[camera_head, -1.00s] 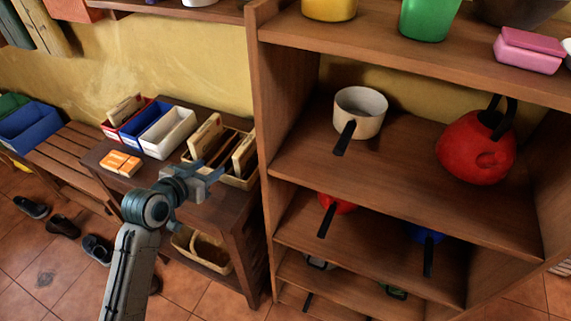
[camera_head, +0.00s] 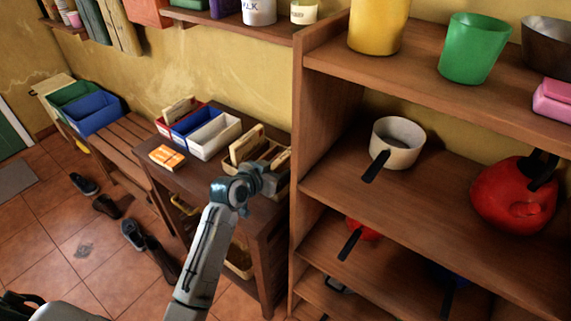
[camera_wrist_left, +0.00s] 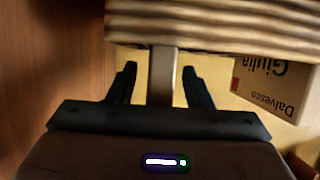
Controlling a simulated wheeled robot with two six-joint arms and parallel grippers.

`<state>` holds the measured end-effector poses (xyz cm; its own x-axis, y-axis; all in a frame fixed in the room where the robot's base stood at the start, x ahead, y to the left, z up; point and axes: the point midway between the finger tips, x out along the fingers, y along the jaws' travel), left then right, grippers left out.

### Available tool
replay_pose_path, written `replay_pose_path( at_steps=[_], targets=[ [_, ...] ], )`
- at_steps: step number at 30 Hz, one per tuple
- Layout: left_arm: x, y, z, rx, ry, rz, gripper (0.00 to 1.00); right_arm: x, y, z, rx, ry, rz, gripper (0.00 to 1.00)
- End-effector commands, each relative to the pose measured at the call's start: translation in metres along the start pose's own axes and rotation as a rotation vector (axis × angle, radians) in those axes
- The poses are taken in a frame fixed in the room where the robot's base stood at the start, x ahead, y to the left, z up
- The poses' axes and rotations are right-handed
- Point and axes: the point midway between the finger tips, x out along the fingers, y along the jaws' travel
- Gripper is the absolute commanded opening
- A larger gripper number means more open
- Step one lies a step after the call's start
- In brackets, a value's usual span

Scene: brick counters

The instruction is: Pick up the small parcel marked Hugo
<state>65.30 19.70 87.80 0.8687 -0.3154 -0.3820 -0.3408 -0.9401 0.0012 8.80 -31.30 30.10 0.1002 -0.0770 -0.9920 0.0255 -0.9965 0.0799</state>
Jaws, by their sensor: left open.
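No label reading Hugo can be made out. Tan parcels stand in a light tray (camera_head: 236,153) on the dark wooden table; one parcel (camera_head: 245,142) shows at its left side. My left gripper (camera_head: 268,180) is at the tray's near side, its fingers hard to see there. In the left wrist view my left gripper (camera_wrist_left: 161,82) is open, with a narrow pale upright strip (camera_wrist_left: 162,78) between its fingers; whether it touches them I cannot tell. A parcel marked Giulia Dalvesco (camera_wrist_left: 272,88) is to the right of the fingers. My right gripper is not in view.
Red, blue and white bins (camera_head: 214,138) and an orange box (camera_head: 167,157) share the table (camera_head: 205,182). A tall shelf (camera_head: 322,120) with a pot (camera_head: 398,145) and red kettle (camera_head: 515,195) stands close on the right. Shoes (camera_head: 133,234) lie on the floor.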

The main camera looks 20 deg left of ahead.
Motion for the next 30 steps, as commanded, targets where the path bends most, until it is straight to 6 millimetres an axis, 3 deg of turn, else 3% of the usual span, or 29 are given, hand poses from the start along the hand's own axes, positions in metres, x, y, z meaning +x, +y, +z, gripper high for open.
replay_pose_path(
  at_steps=[3,10,17,18,26,30],
  targets=[
    [0.009,0.000,0.001,0.000,-0.002,0.000,0.45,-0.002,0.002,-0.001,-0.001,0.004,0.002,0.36],
    [0.011,0.000,0.001,0.001,-0.001,0.000,0.45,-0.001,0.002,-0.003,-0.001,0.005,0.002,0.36],
    [0.010,0.000,0.001,0.001,-0.001,0.000,0.02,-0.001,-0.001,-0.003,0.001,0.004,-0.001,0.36],
    [0.010,0.000,0.001,0.001,-0.001,-0.001,0.00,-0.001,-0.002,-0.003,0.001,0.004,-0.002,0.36],
    [0.010,0.000,-0.001,0.001,0.000,0.000,0.00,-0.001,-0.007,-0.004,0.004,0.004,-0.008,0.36],
    [0.004,0.000,-0.015,0.003,0.003,-0.001,0.00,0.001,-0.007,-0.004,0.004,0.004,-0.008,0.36]
  ],
)
